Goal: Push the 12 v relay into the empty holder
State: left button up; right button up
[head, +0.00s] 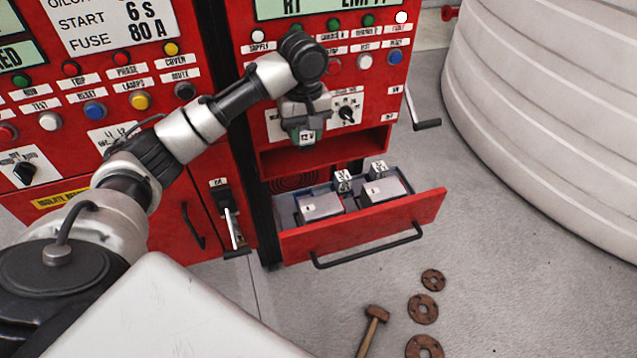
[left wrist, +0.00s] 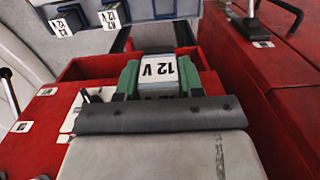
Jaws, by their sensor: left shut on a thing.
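My left gripper (head: 304,126) is in front of the right red panel, above the open drawer. It is shut on a relay (head: 307,138) with a white label. In the left wrist view the green fingertips of the left gripper (left wrist: 160,82) grip the two sides of this relay (left wrist: 158,64), and its label reads 12 V. I cannot make out the empty holder; the arm and gripper cover part of the panel. My right gripper is not in view.
The open red drawer (head: 365,232) holds grey boxes and small labelled blocks (head: 344,180). A crank handle (head: 423,115) sticks out at the panel's right, beside a large white tank (head: 550,110). A hammer (head: 373,330) and rusty rings (head: 422,309) lie on the floor.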

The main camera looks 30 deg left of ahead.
pick_arm(q)
notch_tip(320, 180, down, 5)
jog(key=s, duration=0.2)
send_over(304, 191)
jog(key=s+d, duration=0.1)
jog(key=s, duration=0.1)
notch_tip(304, 191, down, 8)
jog(key=shift+w+d+f+p, duration=0.1)
jog(key=shift+d+f+p, duration=0.1)
jog(key=shift+p, duration=0.1)
notch_tip(304, 191, down, 3)
jog(key=shift+f, duration=0.2)
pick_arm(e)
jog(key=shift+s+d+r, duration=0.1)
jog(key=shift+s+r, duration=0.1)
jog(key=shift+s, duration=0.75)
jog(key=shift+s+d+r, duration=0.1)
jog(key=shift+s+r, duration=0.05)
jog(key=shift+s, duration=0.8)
pick_arm(q)
jog(key=o, duration=1)
jog(key=shift+f, duration=0.15)
jog(key=shift+c, duration=0.2)
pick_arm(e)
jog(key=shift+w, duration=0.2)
